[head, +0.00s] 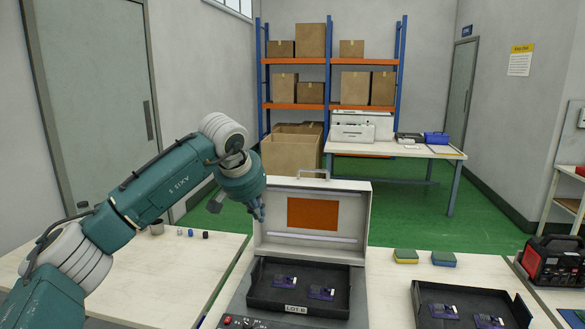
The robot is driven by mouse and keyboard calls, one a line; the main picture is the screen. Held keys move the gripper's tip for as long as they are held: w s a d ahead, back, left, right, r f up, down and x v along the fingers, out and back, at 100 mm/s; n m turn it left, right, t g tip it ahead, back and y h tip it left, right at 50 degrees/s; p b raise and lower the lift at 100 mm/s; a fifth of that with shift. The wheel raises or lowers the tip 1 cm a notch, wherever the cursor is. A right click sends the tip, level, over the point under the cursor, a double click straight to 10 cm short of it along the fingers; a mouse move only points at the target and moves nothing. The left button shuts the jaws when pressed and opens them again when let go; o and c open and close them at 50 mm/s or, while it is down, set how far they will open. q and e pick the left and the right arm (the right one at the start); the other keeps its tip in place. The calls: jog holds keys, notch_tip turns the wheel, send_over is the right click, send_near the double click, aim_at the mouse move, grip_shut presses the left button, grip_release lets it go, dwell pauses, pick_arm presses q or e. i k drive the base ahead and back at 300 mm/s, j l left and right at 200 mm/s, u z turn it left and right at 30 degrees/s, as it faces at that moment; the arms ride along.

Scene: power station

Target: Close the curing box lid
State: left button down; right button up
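The curing box (240,310) stands on the bench at the bottom centre. Its lid (361,215) is raised and stands almost upright at the back, with an orange panel inside and a handle on its top edge. A black tray (340,305) labelled LOT B lies in the box and holds two small purple parts. My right gripper is out of view.
A second black tray (420,317) with purple parts lies to the right of the box. Two sponges (405,256) (444,258) lie behind that tray. Small bottles (191,232) and a cup (156,228) stand on the left bench. A red-black machine (552,262) is at far right.

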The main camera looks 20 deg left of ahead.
aim_at(327, 217)
jog(key=i+j, duration=0.2)
jog(key=i, duration=0.35)
jog(key=i+j, duration=0.2)
jog(key=i, duration=0.3)
jog(key=i+j, duration=0.2)
jog(key=i, duration=0.35)
